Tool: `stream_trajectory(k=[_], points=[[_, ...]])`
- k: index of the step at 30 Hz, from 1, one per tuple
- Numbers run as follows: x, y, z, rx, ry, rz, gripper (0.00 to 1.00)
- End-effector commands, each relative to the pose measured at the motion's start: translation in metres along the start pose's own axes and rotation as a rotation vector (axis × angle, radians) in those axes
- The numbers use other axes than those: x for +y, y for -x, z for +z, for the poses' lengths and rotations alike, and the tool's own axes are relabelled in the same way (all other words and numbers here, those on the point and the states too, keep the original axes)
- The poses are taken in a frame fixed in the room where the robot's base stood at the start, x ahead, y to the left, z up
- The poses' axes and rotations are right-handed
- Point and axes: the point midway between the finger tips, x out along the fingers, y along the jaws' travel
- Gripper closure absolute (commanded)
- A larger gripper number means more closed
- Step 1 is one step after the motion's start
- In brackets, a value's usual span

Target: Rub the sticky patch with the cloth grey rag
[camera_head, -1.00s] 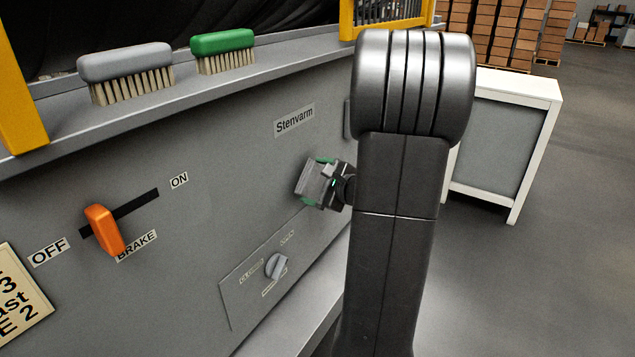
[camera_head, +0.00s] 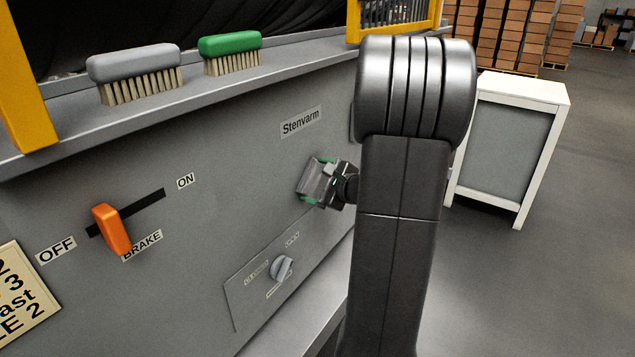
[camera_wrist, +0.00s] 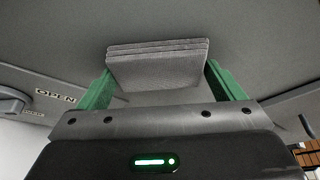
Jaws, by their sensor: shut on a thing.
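My gripper (camera_head: 321,183) is in front of the grey machine panel, below the "Stenvarm" label. It is shut on the folded grey rag (camera_wrist: 158,66), which sits between its green fingers in the wrist view. The rag also shows in the head view (camera_head: 311,180), close to the panel; I cannot tell whether it touches the panel. No sticky patch can be made out in either view; my arm hides part of the panel.
An orange brake lever (camera_head: 112,229) and a grey rotary knob (camera_head: 281,268) stick out from the panel. A grey brush (camera_head: 134,68) and a green brush (camera_head: 229,45) lie on the ledge above. A white cabinet (camera_head: 516,146) stands at the right on open floor.

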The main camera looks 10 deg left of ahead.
Motion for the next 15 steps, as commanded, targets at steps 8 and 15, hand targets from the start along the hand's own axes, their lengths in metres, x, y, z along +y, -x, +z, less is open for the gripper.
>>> stream_trajectory(k=[8,15], points=[[-0.019,-0.005,-0.017,0.001,0.0,-0.001,0.3],[-0.025,-0.008,-0.023,0.0,0.001,0.0,0.3]])
